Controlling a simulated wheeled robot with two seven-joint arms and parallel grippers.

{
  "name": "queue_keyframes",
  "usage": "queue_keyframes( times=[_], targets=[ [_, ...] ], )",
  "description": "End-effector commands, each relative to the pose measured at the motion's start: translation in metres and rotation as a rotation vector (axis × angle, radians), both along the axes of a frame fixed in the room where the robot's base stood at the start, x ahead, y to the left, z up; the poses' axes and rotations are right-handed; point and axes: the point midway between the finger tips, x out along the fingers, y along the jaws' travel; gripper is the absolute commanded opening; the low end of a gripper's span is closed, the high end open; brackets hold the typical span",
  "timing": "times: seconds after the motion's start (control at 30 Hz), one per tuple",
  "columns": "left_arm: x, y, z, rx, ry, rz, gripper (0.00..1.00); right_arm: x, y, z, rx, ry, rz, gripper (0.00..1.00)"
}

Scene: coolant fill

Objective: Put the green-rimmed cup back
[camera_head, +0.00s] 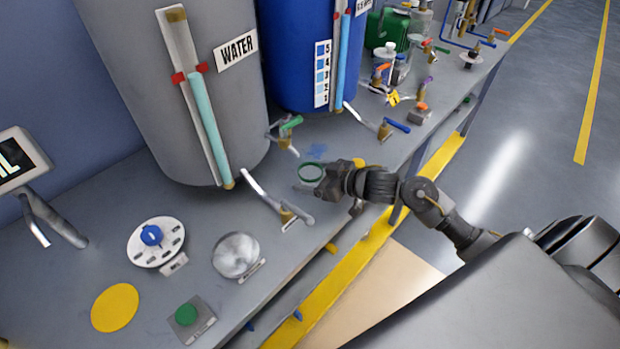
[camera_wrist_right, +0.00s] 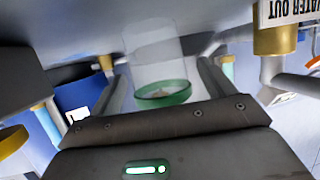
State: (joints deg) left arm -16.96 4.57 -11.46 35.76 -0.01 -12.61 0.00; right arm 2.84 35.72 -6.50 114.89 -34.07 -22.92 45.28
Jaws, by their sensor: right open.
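The green-rimmed cup (camera_head: 311,172) is clear and stands on the grey bench, in front of the gap between the grey and blue tanks. My right gripper (camera_head: 322,184) is at the cup, reaching in from the right. In the right wrist view, which looks upside down, the cup (camera_wrist_right: 158,60) shows between the two fingers (camera_wrist_right: 162,72). The fingers are apart, one on each side, with visible gaps to the cup wall. The cup's far side and base are partly hidden in the head view. My left gripper is in neither view.
A grey WATER tank (camera_head: 175,85) and a blue tank (camera_head: 300,50) stand behind. Metal taps (camera_head: 283,205) stick out near the cup. A dial (camera_head: 155,241), a round metal plate (camera_head: 236,254), a yellow disc (camera_head: 115,308) and a green button (camera_head: 186,314) lie at the left.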

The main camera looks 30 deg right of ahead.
Motion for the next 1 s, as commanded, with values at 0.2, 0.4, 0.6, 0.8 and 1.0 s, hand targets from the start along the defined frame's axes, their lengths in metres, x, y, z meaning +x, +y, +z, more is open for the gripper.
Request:
queue_keyframes(
  times=[0.2, 0.4, 0.6, 0.8, 1.0],
  targets=[
    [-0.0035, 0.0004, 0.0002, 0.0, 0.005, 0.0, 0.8, 0.0074, 0.0046, -0.0034, -0.001, 0.0, 0.0, 0.82],
    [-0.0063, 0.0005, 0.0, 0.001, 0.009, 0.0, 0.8, 0.007, 0.0044, -0.0033, -0.001, 0.0, 0.0, 0.73],
    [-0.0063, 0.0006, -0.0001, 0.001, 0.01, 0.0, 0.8, 0.0069, 0.0044, -0.0034, -0.001, 0.0, 0.0, 0.47],
    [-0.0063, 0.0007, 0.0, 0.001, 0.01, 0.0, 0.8, 0.0069, 0.0043, -0.0032, -0.001, 0.0, 0.0, 0.3],
    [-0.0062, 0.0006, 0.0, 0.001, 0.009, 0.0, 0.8, 0.007, 0.0042, -0.0013, -0.002, -0.001, 0.001, 0.3]
  ],
)
